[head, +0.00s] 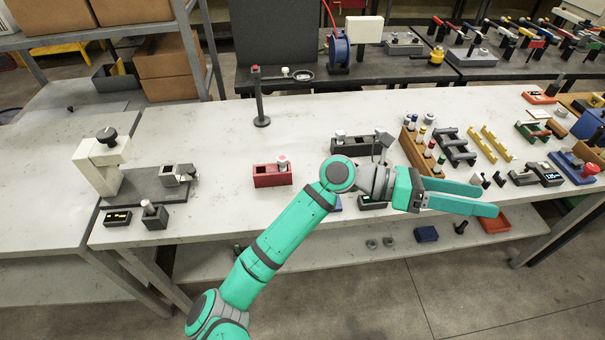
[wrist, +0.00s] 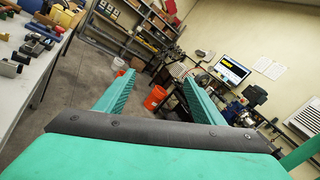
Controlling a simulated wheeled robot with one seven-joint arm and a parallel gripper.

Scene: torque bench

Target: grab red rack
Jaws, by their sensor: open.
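A red rack (head: 267,176) sits on the white bench, left of my arm in the head view. It is a small red box with a grey and white piece standing at its right end. My gripper (head: 490,199) is open and empty, pointing right over the bench's front edge. It is well to the right of the red rack and apart from it. In the wrist view, the two green fingers (wrist: 153,100) are spread with nothing between them. The red rack does not show in the wrist view.
A dark rack (head: 350,146) stands near my wrist, and a wooden rack (head: 416,150) is behind my gripper. A black stand (head: 261,105) rises behind the red rack. Bare bench (head: 225,165) lies left of the red rack.

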